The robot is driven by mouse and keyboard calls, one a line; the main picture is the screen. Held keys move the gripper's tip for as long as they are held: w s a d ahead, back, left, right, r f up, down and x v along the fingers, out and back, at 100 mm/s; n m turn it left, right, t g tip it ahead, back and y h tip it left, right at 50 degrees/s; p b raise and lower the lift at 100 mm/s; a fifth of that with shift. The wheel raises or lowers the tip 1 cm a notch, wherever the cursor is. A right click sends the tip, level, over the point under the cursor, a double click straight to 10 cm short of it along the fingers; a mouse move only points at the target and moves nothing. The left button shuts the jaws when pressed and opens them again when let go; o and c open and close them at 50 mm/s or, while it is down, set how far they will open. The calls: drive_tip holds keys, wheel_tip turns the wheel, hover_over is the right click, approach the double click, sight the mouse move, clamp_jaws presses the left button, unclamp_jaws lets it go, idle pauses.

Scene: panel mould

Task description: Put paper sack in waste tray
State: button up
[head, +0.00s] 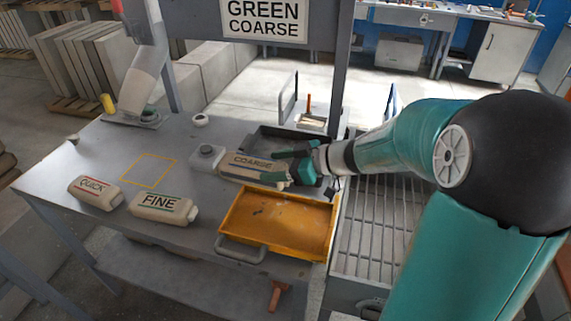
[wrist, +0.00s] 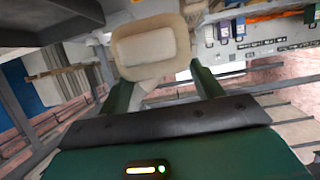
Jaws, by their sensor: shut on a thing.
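The paper sack marked COARSE (head: 246,162) is beige and lies roughly level over the table, behind the orange tray. My gripper (head: 281,168) is shut on its right end. In the wrist view the sack's end (wrist: 150,47) shows at the tips of the two green fingers (wrist: 162,78). I cannot tell whether the sack touches the table. The orange tray (head: 251,255), with a grey handle, is empty in front of the sack. A dark tray (head: 262,132) lies behind it, partly hidden. No label shows which tray is for waste.
Sacks marked QUICK (head: 96,193) and FINE (head: 162,208) lie at the table's front left. A yellow outlined square (head: 148,170) is bare. A sign (head: 264,19) reads GREEN COARSE.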

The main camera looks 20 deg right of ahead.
drive_tip(key=s+d+r, duration=0.1)
drive_tip(key=d+r, duration=0.2)
drive_tip(key=d, duration=0.9)
drive_tip(key=w+d+f, duration=0.1)
drive_tip(key=w+f, duration=0.2)
drive_tip(key=w, duration=0.1)
drive_tip(key=w+d+f, duration=0.1)
drive_tip(key=w+f, duration=0.2)
drive_tip(key=w, duration=0.1)
drive_tip(key=w+d+f, duration=0.1)
drive_tip(key=w+f, duration=0.2)
drive_tip(key=w, duration=0.2)
drive_tip(key=shift+d+f, duration=0.1)
drive_tip(key=shift+f, duration=0.3)
drive_tip(key=shift+w+f, duration=0.2)
drive_tip(key=shift+f, duration=1.5)
drive_tip(key=shift+f, duration=0.1)
drive_tip(key=o, duration=1.1)
drive_tip(key=shift+c, duration=0.2)
